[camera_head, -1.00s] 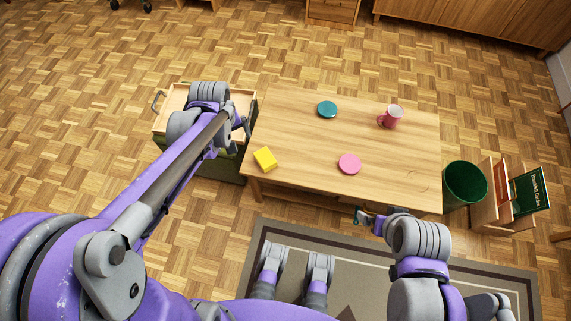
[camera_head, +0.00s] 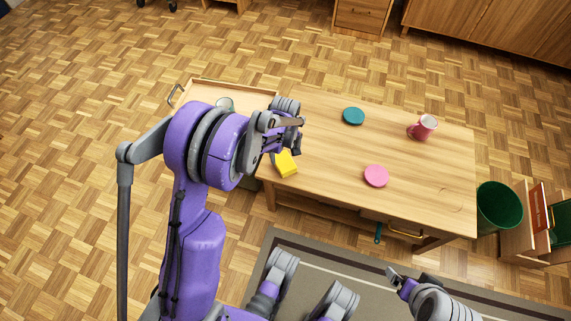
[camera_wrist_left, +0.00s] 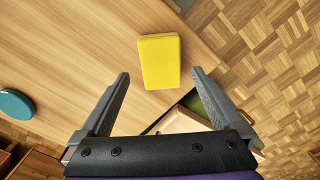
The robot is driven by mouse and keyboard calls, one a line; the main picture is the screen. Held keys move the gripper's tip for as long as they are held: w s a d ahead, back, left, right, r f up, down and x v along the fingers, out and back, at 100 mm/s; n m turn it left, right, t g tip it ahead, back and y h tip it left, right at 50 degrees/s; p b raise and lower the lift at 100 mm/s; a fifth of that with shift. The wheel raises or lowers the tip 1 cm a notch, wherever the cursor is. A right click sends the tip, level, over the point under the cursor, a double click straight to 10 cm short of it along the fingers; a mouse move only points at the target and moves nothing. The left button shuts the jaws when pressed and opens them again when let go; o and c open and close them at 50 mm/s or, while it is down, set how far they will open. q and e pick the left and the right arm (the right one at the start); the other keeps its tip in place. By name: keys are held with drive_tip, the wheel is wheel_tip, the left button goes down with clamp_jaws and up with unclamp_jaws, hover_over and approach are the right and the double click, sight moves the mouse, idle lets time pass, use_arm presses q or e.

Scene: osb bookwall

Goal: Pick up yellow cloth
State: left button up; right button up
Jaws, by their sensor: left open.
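The yellow cloth (camera_head: 287,163) is a small, thick, block-like piece lying flat near the left end of the wooden table (camera_head: 330,155). In the left wrist view the cloth (camera_wrist_left: 160,62) lies ahead of the two fingers, centred across the gap between their tips. My left gripper (camera_wrist_left: 160,76) is open, with nothing held, pointing down toward the cloth. In the head view my left wrist hangs over the table's left end and partly hides the cloth's far-left side. My right gripper (camera_head: 407,276) is low in front of the table, above the rug, away from the cloth; its jaws are unclear.
A teal disc (camera_head: 353,116), a pink disc (camera_head: 376,176) and a pinkish-red mug (camera_head: 422,127) stand on the table. A green bin (camera_head: 498,206) stands at the right. The table's middle is clear.

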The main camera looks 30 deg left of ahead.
sight(284, 162)
use_arm(q)
drive_tip(key=f+b, duration=0.1)
drive_tip(key=f, duration=0.4)
drive_tip(key=shift+w+a+f+b, duration=0.1)
drive_tip(key=shift+a+b, duration=0.1)
drive_tip(key=shift+b, duration=0.2)
drive_tip(key=shift+c, duration=0.2)
drive_tip(key=c, duration=1.2)
wheel_tip(284, 162, up, 10)
drive_tip(key=p, duration=0.3)
